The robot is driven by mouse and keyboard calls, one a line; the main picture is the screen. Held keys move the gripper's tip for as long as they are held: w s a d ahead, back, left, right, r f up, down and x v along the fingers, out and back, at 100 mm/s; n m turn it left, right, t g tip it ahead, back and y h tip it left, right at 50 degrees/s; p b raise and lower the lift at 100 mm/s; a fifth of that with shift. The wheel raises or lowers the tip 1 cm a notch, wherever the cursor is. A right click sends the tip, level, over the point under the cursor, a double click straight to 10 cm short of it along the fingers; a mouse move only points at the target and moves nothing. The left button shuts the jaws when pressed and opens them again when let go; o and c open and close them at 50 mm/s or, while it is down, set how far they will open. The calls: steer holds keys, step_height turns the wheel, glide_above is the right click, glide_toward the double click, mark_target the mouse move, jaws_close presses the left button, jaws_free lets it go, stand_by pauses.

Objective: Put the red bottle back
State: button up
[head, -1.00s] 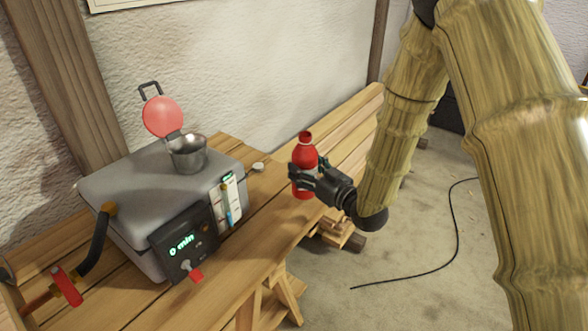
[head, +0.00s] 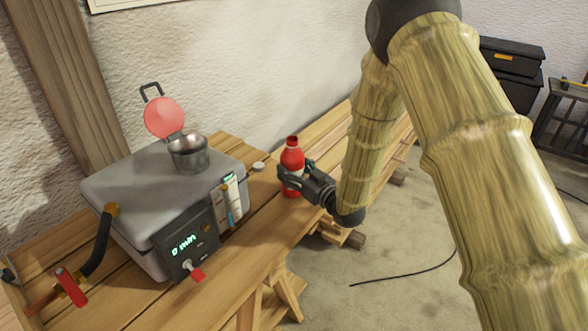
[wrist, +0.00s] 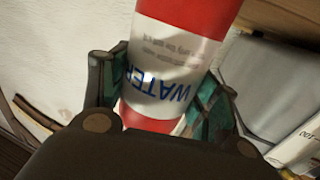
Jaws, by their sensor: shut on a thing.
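The red bottle (head: 292,158) has a white label and stands about upright in my gripper, to the right of the grey machine. In the wrist view the bottle (wrist: 187,20) fills the middle, and its label reads WATER. My gripper (head: 291,179) is shut around the bottle's middle, with a finger on each side of it. The bottle's base shows in front of the wooden bench top; I cannot tell whether it touches the boards. A small white round cap (head: 259,166) lies on the bench between the machine and the bottle.
The grey machine (head: 130,190) stands on the wooden bench (head: 255,215), with a metal pot (head: 188,153) and raised red lid (head: 164,117) on top. A black hose is on its left. The bench's front edge runs just below my gripper. Bare boards continue behind the bottle.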

steer(key=shift+f, duration=0.15)
steer(key=o, duration=1.1)
steer(key=shift+s+r, duration=0.1)
steer(key=shift+r, duration=0.1)
steer(key=b+v, duration=0.1)
steer(key=v, duration=1.1)
